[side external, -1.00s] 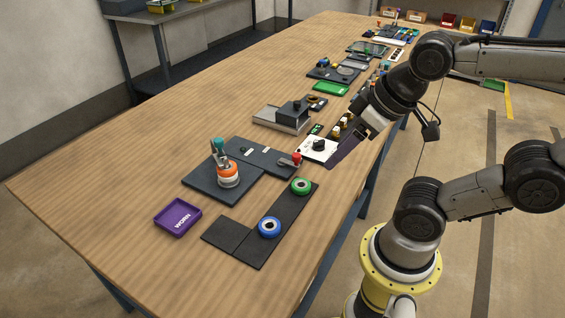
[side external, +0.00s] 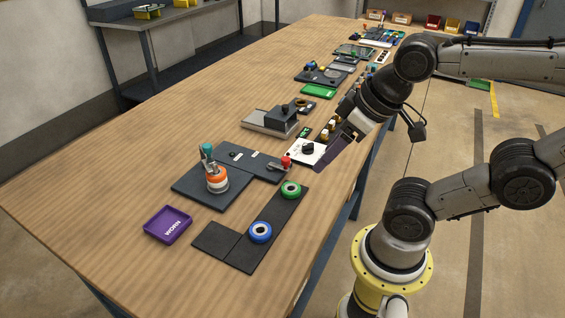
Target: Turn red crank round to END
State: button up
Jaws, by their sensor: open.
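The red crank (side external: 286,161) is a small red knob on a short grey arm at the right end of a dark plate (side external: 245,158). The END mark is too small to read. My gripper (side external: 325,158) is to the right of the crank, apart from it, its purple fingers angled down by the table's right edge. It is open, with nothing visible between its fingers. The gap between the fingers is hard to see from this side.
A white panel with a black knob (side external: 308,149) lies between the crank and my gripper. An orange-and-white washer stack (side external: 217,180) stands left of the crank. Green (side external: 291,190) and blue (side external: 260,232) rings sit on a dark strip in front. A purple WORN tray (side external: 168,225) is at left.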

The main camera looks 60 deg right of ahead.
notch_tip(320, 180, up, 3)
jog(key=w+n, duration=0.3)
jog(key=n, duration=0.8)
jog(key=n+g, duration=0.6)
jog(key=n, duration=0.3)
send_over(286, 158)
notch_tip(286, 158, down, 6)
notch_tip(286, 158, down, 12)
jog(key=shift+a+f, duration=0.1)
jog(key=shift+f, duration=0.15)
jog(key=shift+c, duration=0.2)
grip_shut()
